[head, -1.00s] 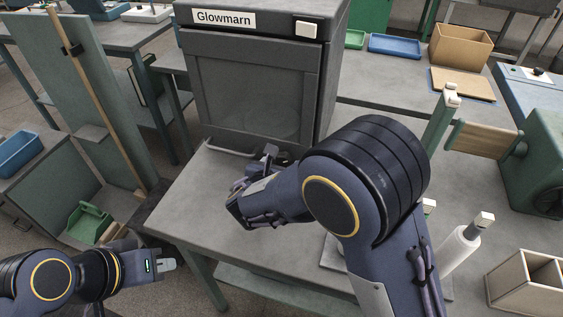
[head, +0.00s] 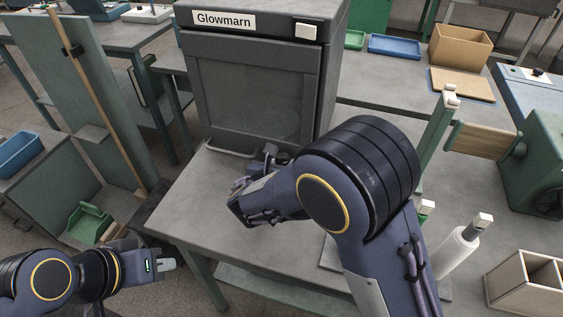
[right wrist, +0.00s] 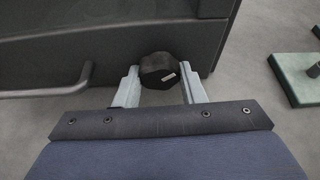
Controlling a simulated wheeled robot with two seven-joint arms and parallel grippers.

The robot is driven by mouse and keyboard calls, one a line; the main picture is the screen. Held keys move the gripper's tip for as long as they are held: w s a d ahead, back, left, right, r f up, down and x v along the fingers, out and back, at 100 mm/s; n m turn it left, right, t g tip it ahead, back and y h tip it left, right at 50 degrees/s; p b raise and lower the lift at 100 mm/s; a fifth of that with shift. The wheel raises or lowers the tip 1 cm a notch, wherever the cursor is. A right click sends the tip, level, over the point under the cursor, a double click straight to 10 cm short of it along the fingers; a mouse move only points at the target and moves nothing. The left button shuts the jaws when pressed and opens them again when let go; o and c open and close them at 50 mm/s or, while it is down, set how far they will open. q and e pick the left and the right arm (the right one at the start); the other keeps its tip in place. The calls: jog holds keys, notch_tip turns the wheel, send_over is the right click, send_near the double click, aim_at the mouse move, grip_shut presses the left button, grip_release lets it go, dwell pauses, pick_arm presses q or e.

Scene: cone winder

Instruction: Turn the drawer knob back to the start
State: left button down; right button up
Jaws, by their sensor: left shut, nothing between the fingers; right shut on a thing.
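The drawer knob (right wrist: 158,71) is a dark faceted knob with a short pale mark on its face, low on the front of the dark Glowmarn cabinet (head: 255,95). In the right wrist view my right gripper (right wrist: 157,88) has one finger on each side of the knob and is shut on it. The pale mark sits right of the knob's middle and is tilted. In the head view the right gripper (head: 268,158) is at the cabinet's lower front, and my arm hides the knob. My left gripper (head: 168,264) is shut and empty, low at the left, away from the cabinet.
A grey bar handle (right wrist: 45,92) runs along the cabinet's bottom front, left of the knob. The grey table (head: 200,200) is clear in front of it. A white roll on a post (head: 456,252) stands to the right. A green dustpan (head: 88,224) lies at the left.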

jog(key=shift+r+n+p, duration=0.2)
jog(key=shift+n+p, duration=0.1)
jog(key=shift+p, duration=0.35)
jog(key=n+h+p, duration=0.2)
jog(key=p, duration=0.3)
jog(key=shift+a+n, duration=0.15)
jog(key=shift+n, duration=0.25)
jog(key=shift+f+n+h+p, duration=0.15)
jog(key=shift+n+h+p, duration=0.65)
jog(key=shift+n+p, duration=0.1)
jog(key=shift+f+n+h+p, duration=0.1)
jog(key=shift+n+h+p, duration=0.4)
jog(key=shift+n, duration=0.4)
jog(key=o, duration=1)
jog(key=shift+a, duration=0.1)
